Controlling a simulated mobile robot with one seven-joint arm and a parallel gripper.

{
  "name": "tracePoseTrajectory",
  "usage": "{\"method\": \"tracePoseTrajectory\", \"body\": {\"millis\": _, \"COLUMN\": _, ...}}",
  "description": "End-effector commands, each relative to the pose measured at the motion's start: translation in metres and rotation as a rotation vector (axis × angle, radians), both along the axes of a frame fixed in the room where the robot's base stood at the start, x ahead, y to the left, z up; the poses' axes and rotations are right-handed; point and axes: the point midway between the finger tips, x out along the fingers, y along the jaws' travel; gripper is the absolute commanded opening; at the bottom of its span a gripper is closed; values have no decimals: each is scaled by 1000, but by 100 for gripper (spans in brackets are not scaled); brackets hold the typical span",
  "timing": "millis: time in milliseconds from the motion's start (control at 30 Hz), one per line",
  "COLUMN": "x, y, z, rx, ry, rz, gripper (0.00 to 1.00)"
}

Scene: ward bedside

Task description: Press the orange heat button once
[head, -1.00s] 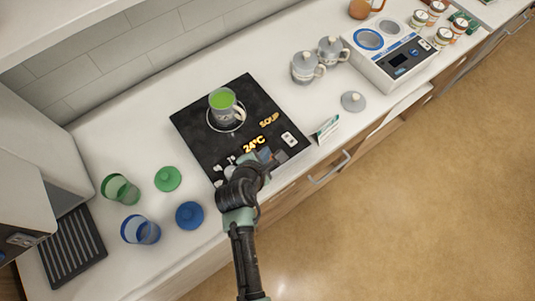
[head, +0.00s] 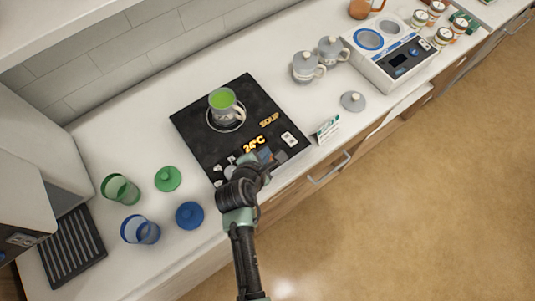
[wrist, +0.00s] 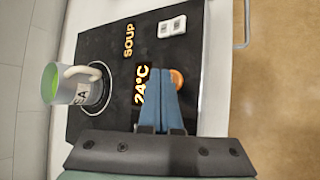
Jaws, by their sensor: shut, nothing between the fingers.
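The orange heat button (wrist: 178,78) shows in the wrist view on the black hot plate (wrist: 112,50), partly covered by my fingertips. In the head view my arm hides the button. My gripper (wrist: 163,72) is shut and empty, with its blue fingertips beside and over the button; I cannot tell whether they touch it. The hot plate (head: 186,124) carries the lit words "SOUP" and "24°C" (head: 255,144). A grey mug (head: 226,108) with green contents stands on its ring, and it also shows in the wrist view (wrist: 62,88).
A white switch (wrist: 172,26) sits on the plate near the fingers. Green and blue cups (head: 140,230) and lids (head: 189,215) stand left. Lidded grey pots (head: 306,68), a loose lid (head: 353,101) and a small sign (head: 327,129) are right.

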Motion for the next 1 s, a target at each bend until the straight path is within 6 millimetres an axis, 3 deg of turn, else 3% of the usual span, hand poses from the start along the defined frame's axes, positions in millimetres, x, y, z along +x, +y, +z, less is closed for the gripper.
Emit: {"method": "tracePoseTrajectory", "body": {"millis": 1000, "x": 0, "y": 0, "z": -13, "rx": 0, "ry": -1, "rz": 1, "gripper": 0}}
